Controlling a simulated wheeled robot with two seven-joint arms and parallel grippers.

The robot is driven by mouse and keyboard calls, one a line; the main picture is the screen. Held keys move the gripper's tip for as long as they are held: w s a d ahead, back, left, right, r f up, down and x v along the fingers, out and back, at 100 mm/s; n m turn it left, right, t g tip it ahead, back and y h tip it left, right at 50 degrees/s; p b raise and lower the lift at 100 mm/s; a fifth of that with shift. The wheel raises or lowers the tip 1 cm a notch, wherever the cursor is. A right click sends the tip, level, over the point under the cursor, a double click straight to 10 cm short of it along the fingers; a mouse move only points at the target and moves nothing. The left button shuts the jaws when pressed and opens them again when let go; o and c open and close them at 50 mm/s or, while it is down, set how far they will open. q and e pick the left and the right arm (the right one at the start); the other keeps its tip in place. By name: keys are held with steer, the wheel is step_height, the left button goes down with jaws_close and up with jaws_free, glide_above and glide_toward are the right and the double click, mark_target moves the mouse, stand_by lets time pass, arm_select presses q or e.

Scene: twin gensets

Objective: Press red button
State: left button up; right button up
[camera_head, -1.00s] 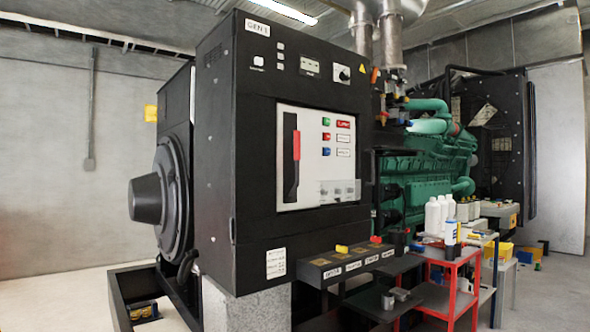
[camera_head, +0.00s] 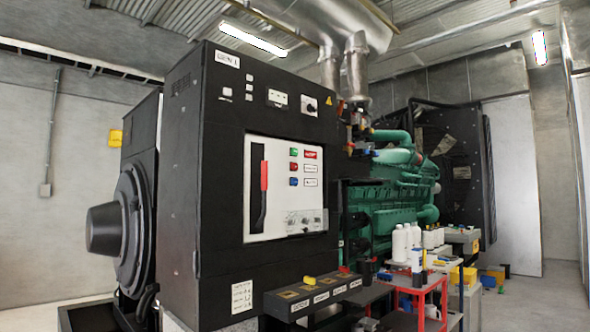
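The red button (camera_head: 293,167) is in the head view, on the white panel (camera_head: 270,215) in the front of the black genset cabinet (camera_head: 200,180). It sits in a column of small buttons, below a green button (camera_head: 293,152) and above a blue button (camera_head: 293,182). A small label (camera_head: 310,168) is to its right. A black lever with a red grip (camera_head: 264,176) is to the left of the buttons. Nothing covers the red button. Neither of my grippers shows in this view.
A black shelf with labelled compartments (camera_head: 312,296) juts out below the panel. A red cart (camera_head: 432,285) with white bottles (camera_head: 400,243) stands to the right, before the green engine (camera_head: 380,205). Open floor (camera_head: 545,305) shows at the far right.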

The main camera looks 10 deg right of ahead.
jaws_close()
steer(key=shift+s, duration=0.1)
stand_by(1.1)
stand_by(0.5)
